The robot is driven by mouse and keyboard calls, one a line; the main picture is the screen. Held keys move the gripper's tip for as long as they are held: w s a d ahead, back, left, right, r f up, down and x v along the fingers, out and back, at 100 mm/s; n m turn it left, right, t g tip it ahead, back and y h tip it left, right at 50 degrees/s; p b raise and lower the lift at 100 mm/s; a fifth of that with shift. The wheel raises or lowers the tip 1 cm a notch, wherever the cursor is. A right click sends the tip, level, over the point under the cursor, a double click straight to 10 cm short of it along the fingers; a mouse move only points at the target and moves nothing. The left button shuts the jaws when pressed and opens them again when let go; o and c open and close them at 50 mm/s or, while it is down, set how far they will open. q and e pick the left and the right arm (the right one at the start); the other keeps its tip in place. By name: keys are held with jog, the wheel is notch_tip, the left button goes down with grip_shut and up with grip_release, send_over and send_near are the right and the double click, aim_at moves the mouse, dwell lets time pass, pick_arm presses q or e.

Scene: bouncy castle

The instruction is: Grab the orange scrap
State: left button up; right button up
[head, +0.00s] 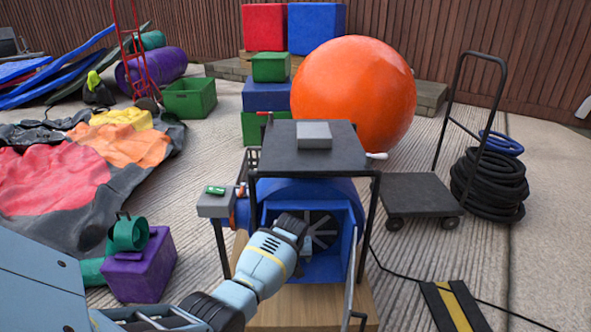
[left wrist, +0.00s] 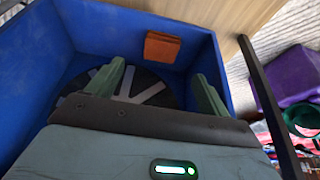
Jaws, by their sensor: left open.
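The orange scrap (left wrist: 162,47) is a small orange-brown block in the left wrist view. It sits inside the blue square intake (left wrist: 35,75) of the blower, by the wall at the top of the picture. The dark round fan grille (left wrist: 135,88) is behind my fingers. My left gripper (left wrist: 163,82) is open, with its two green fingers spread and nothing between them. The scrap shows beyond the fingertips, apart from them. In the head view my left gripper (head: 308,238) reaches into the blue intake (head: 352,245), and the scrap cannot be made out. My right gripper is not in view.
The blower's black stand (head: 340,148) frames the intake, with a wooden board (head: 325,305) below. A purple block (head: 140,268) stands at left. A flat cart (head: 420,194) and black hose coil (head: 488,185) are at right. A black cable (head: 400,268) crosses the floor.

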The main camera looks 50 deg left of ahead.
pick_arm(q)
jog(key=shift+b+x, duration=0.75)
jog(key=shift+x, duration=0.3)
jog(key=shift+f, duration=0.25)
jog(key=shift+a, duration=0.1)
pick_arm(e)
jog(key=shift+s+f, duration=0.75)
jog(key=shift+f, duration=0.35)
pick_arm(q)
jog(key=b+x, duration=0.4)
jog(key=x, duration=0.1)
jog(key=shift+b, duration=0.4)
jog(key=shift+c, duration=0.8)
jog(key=c, duration=0.9)
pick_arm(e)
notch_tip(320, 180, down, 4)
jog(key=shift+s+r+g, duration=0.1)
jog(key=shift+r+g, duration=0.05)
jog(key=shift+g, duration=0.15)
